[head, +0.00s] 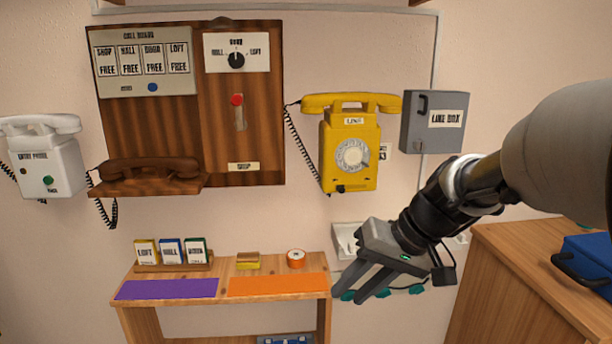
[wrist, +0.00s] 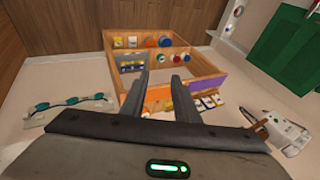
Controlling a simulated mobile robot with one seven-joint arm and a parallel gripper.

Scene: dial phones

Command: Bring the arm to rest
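My gripper (head: 362,298) is at the lower right of the head view, pointing down and left, beside the right end of the small wooden shelf. Its two fingers stand apart with nothing between them. The wrist view shows the same open fingers of my gripper (wrist: 160,80) with the shelf (wrist: 185,55) beyond them. My arm reaches in from the right edge of the head view. The gripper appears apart from everything around it, though its exact distance from the shelf is hard to tell.
A yellow dial phone (head: 351,150), a grey line box (head: 434,122), a wooden call board (head: 240,130) and a white entry phone (head: 42,155) are on the wall. The shelf (head: 222,270) bears cards and mats. A wooden cabinet (head: 520,270) with a blue case (head: 588,262) stands right.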

